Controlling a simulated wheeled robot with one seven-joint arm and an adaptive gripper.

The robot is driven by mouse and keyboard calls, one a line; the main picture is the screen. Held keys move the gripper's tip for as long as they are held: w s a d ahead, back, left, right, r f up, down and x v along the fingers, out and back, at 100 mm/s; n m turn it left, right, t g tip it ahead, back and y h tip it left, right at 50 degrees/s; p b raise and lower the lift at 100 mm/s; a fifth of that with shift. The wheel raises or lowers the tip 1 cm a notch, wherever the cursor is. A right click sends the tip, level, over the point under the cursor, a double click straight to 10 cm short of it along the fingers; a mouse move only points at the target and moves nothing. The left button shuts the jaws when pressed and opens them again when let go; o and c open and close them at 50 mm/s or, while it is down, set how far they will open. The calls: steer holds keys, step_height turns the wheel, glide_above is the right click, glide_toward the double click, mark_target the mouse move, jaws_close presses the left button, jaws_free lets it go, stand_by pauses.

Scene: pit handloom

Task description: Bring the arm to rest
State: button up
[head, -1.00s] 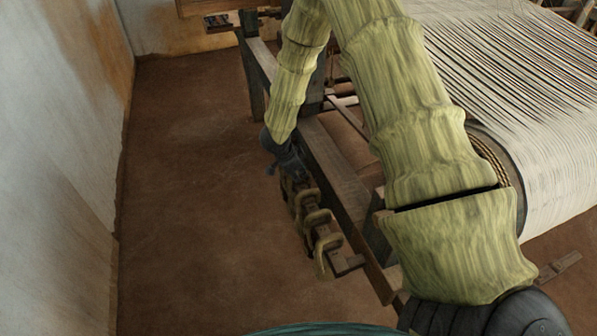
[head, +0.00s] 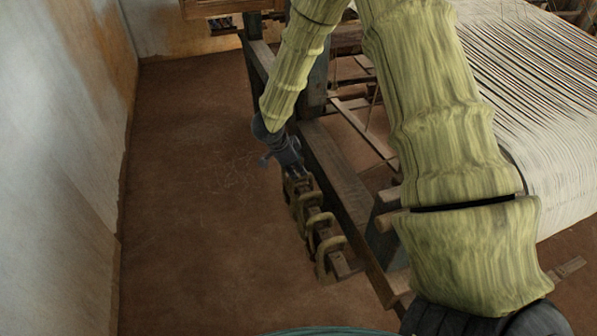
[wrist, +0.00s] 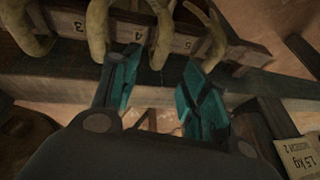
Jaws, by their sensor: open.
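My gripper (head: 290,168) hangs at the end of my arm, above the far end of a row of curved hooks beside the loom's side beam. In the wrist view my gripper (wrist: 165,85) shows two teal-padded fingers spread apart with nothing between them. The fingertips point toward a wooden rail (wrist: 185,45) with number labels, where several curved hooks (wrist: 97,30) hang. Whether a fingertip touches a hook or the rail cannot be told. The hooks (head: 325,250) also show in the head view, running toward the near end of the rail.
The loom's wooden side beam (head: 335,165) runs close to the right of the hooks. White warp threads (head: 550,110) fill the right side. A pale wall (head: 60,150) stands at left, with bare brown floor (head: 200,190) between. A "1.5 kg" label (wrist: 298,157) shows in the wrist view.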

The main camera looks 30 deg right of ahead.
steer(key=shift+v, duration=2.3)
